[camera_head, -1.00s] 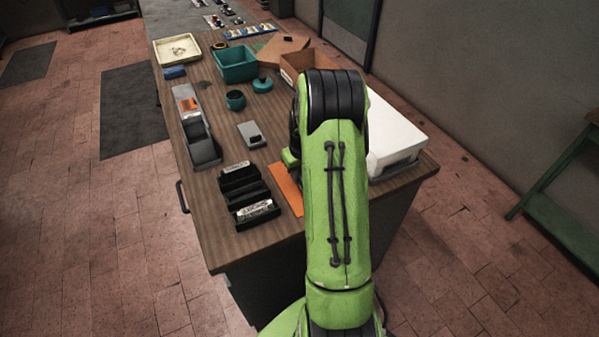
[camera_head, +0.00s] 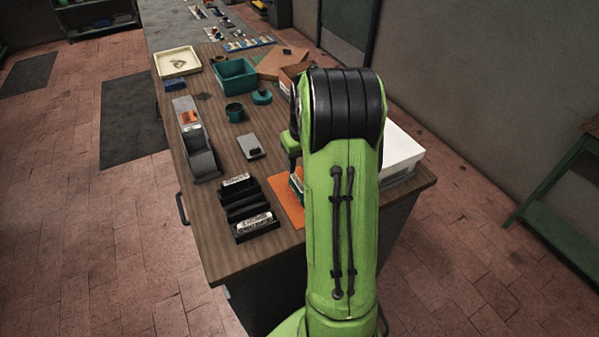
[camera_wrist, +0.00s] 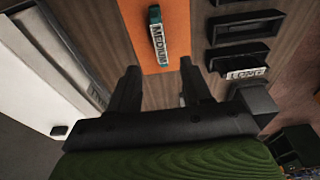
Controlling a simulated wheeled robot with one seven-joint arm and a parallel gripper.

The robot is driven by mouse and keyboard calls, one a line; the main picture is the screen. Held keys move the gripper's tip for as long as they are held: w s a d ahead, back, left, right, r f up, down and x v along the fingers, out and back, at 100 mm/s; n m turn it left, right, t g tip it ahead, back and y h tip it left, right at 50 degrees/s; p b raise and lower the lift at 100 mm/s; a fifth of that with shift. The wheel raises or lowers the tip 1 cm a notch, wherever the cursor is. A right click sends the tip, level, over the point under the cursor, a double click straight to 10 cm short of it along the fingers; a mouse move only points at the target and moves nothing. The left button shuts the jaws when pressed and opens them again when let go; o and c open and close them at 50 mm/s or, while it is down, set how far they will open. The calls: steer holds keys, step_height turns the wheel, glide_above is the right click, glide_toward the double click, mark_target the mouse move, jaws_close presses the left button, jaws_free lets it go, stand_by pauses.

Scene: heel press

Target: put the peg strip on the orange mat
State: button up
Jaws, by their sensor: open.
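The peg strip (camera_wrist: 157,38), a teal piece with a white label reading MEDIUM, lies on the orange mat (camera_wrist: 178,18) in the wrist view. In the head view, the mat (camera_head: 287,205) is partly hidden by my arm, and a small teal and white part of the strip (camera_head: 297,179) shows at the arm's edge. My gripper (camera_wrist: 160,68) is open and empty, its two dark fingers apart. The strip appears beyond the fingertips, between their lines, with no visible contact. The gripper is mostly hidden behind my arm in the head view.
A black rack (camera_head: 243,207) with labelled compartments stands left of the mat; one label in the wrist view reads LONG. A white box (camera_head: 400,155) is to the right. A grey block (camera_head: 250,146), grey holder (camera_head: 200,158) and teal bin (camera_head: 235,74) stand farther back.

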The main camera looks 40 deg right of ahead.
steer(key=s+a+r+n+t, duration=0.1)
steer(key=s+a+r, duration=0.3)
steer(key=a+r, duration=0.85)
steer(key=s+a+n+t, duration=0.2)
steer(key=s+a, duration=1.1)
steer(key=s, duration=0.1)
steer(key=shift+s+t+y, duration=0.25)
steer(key=shift+t+y, duration=0.05)
steer(key=shift+t, duration=0.1)
